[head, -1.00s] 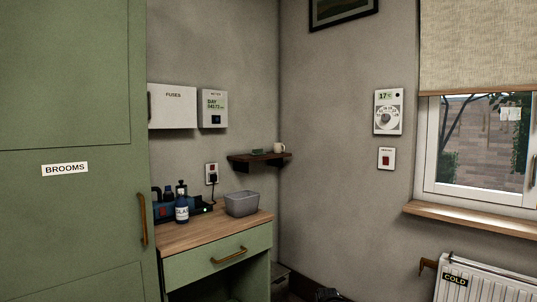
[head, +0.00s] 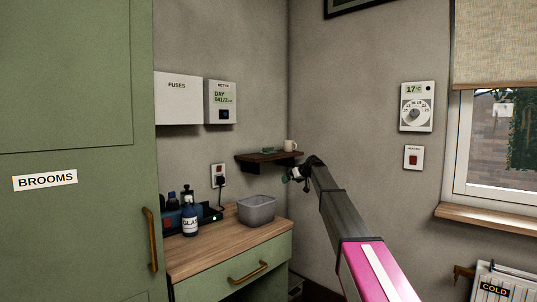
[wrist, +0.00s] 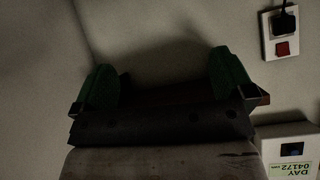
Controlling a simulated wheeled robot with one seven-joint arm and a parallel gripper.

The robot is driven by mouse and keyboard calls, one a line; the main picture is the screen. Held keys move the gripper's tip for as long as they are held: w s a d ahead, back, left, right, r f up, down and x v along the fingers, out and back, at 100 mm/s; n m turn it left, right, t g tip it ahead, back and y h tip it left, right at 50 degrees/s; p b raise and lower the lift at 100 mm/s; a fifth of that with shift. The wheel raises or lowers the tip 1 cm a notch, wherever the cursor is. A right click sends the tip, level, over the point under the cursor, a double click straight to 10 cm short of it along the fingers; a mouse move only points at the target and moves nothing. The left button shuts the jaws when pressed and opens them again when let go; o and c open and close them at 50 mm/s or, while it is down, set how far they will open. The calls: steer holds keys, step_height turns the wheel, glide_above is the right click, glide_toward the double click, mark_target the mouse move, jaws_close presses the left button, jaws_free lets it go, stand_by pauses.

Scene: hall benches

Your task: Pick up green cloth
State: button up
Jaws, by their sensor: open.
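A small green thing, probably the green cloth (head: 268,150), lies on the dark corner shelf (head: 246,157) in the head view, left of the mug. It is too small there to make out folds. My gripper (head: 289,177) is in front of and slightly below the shelf's right end. In the wrist view my gripper (wrist: 165,82) is open, its two green fingertips wide apart with nothing visible between them. The cloth cannot be made out in the wrist view, which is dark.
A cream mug (head: 290,146) stands on the shelf's right end. Below, the wooden counter (head: 215,254) holds a grey tub (head: 257,209) and a labelled blue bottle (head: 190,221). A socket with a plug (head: 218,176) and a meter (head: 220,102) are on the wall.

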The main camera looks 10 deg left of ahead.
mark_target(268, 151)
steer(key=w+a+r+n+t+y, duration=0.1)
steer(key=w+a+r, duration=0.25)
steer(key=r, duration=0.65)
steer(key=w+a+r+n+y, duration=0.1)
steer(key=w+a+r, duration=0.1)
steer(key=w+r, duration=0.5)
steer(key=shift+y, duration=0.3)
steer(key=a, duration=0.2)
steer(key=w+a, duration=0.1)
steer(key=a, duration=0.1)
steer(key=shift+w+a+r, duration=0.1)
steer(key=shift+r, duration=0.05)
steer(key=shift+x, duration=2.6)
steer(key=shift+w+r, duration=0.1)
steer(key=shift+r, duration=0.05)
steer(key=c, duration=0.7)
